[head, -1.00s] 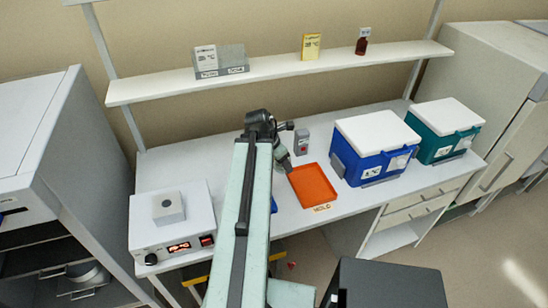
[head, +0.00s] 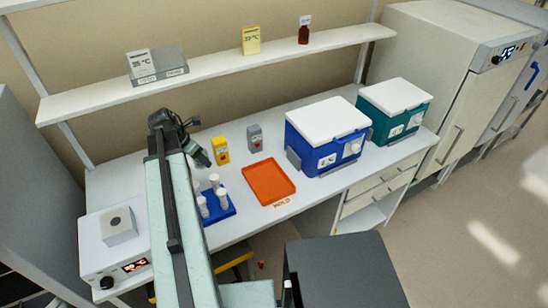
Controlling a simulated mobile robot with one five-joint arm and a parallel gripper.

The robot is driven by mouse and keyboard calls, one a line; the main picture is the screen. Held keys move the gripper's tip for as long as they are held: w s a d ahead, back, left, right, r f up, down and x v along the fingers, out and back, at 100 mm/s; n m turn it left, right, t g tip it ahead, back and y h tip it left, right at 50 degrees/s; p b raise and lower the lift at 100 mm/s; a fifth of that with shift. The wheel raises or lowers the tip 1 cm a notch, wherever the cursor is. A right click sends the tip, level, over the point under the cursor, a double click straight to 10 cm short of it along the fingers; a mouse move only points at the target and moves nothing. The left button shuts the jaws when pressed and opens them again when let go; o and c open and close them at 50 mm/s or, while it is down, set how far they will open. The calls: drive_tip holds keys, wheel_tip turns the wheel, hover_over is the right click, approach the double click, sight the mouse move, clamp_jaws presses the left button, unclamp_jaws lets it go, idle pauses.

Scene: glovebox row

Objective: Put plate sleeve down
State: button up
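My gripper (head: 203,158) is above the back of the bench, left of the yellow device, at the end of my arm. It points down and to the right. Its fingers are small and dark here, and I cannot tell whether they are apart or hold anything. I cannot make out a plate sleeve anywhere in view. An orange tray (head: 269,182) lies on the white bench (head: 320,192), to the right of my gripper. It looks empty, and a label reading HOLD is at its front edge.
A blue rack (head: 219,215) with several white-capped tubes stands beside my arm. A yellow device (head: 220,151) and a grey device (head: 254,138) stand behind the tray. A blue cooler (head: 312,157) and a teal cooler (head: 380,125) are to its right. A shelf (head: 215,68) runs above.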

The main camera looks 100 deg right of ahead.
drive_tip(key=w+d+f+b, duration=0.1)
drive_tip(key=w+d, duration=0.3)
drive_tip(key=w, duration=1)
drive_tip(key=shift+f, duration=0.45)
wheel_tip(320, 180, down, 10)
drive_tip(key=b, duration=1.1)
drive_tip(key=shift+d+f, duration=0.1)
drive_tip(key=shift+f, duration=0.15)
drive_tip(key=shift+r+p, duration=0.25)
drive_tip(key=shift+p, duration=0.05)
drive_tip(key=shift+f, duration=0.2)
drive_tip(key=o, duration=1.7)
drive_tip(key=shift+r, duration=0.1)
